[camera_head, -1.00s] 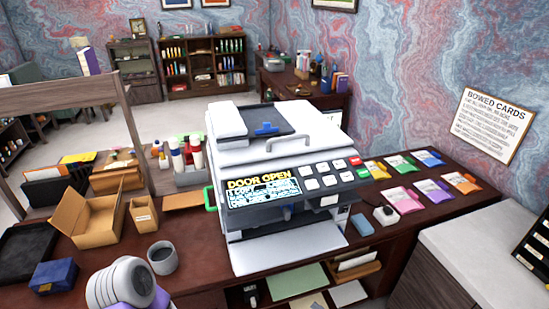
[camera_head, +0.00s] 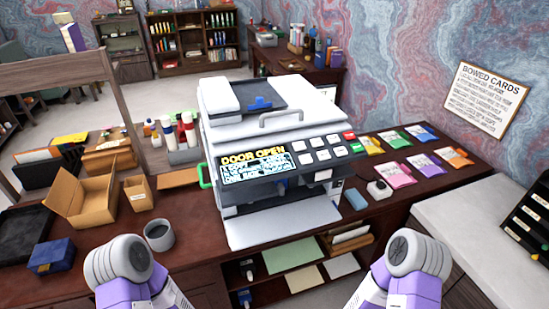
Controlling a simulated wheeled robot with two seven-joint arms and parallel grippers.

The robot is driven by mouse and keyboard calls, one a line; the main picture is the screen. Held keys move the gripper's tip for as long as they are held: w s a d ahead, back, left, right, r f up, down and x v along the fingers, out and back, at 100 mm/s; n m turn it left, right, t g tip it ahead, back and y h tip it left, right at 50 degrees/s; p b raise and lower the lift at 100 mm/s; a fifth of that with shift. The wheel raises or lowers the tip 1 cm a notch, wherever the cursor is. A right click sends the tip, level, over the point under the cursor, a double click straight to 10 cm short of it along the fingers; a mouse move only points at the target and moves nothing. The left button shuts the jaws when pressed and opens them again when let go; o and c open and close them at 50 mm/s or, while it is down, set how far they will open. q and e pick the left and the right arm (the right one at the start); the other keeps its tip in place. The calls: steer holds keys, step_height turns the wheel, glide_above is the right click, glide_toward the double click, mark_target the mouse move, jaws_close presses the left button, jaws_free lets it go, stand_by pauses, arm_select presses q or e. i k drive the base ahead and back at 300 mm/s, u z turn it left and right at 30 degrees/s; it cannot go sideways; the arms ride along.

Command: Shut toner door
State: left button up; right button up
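The white printer (camera_head: 222,131) stands on the dark desk, and its display (camera_head: 256,167) reads "DOOR OPEN". The toner door (camera_head: 275,228) appears to be the white front panel, which is folded down flat toward me at the printer's base. The dark opening shows behind it. My two purple and grey arms show at the bottom, left and right of the door and apart from it. No gripper fingers show in this view.
A grey mug (camera_head: 159,236), a cardboard box (camera_head: 84,203) and a blue box (camera_head: 52,257) stand left of the printer. Colored packets (camera_head: 396,174) and a blue block (camera_head: 355,199) lie to its right. Open shelves (camera_head: 289,256) sit below the desk's front edge.

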mark_target(256, 228)
steer(key=k, duration=0.5)
steer(key=z, duration=0.5)
steer(key=i, duration=0.8)
steer(key=u, duration=1.55)
